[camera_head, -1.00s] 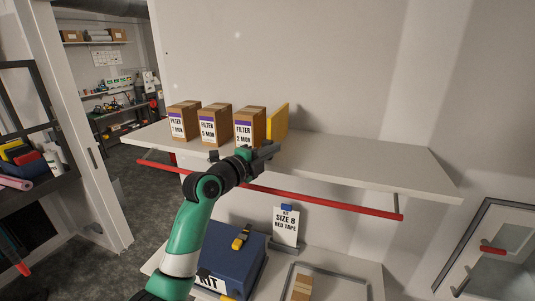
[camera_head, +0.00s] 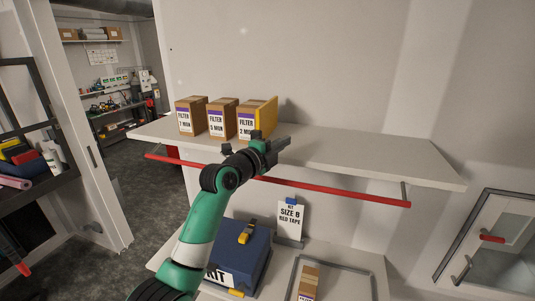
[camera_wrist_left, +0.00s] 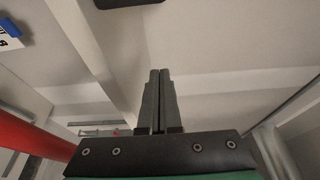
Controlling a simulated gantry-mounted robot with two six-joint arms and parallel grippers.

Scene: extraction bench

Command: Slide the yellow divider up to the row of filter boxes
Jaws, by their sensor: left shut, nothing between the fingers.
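The yellow divider (camera_head: 267,117) stands upright on the white shelf (camera_head: 360,157) in the head view. It is close against the right side of the rightmost filter box (camera_head: 246,125), with no clear gap visible. The middle filter box (camera_head: 216,121) and left filter box (camera_head: 184,119) stand in a row to its left. My left gripper (camera_head: 283,142) is shut and empty, over the shelf's front part, just right of the divider's lower front. I cannot tell whether it touches the divider. Its closed fingers show in the left wrist view (camera_wrist_left: 158,98). My right gripper is out of view.
A red rail (camera_head: 330,192) runs along the shelf's front, below its edge. The shelf right of the gripper is clear. Below are a blue kit box (camera_head: 240,262), a "SIZE 8 RED TAPE" sign (camera_head: 291,220) and a tray (camera_head: 345,283) holding a small carton.

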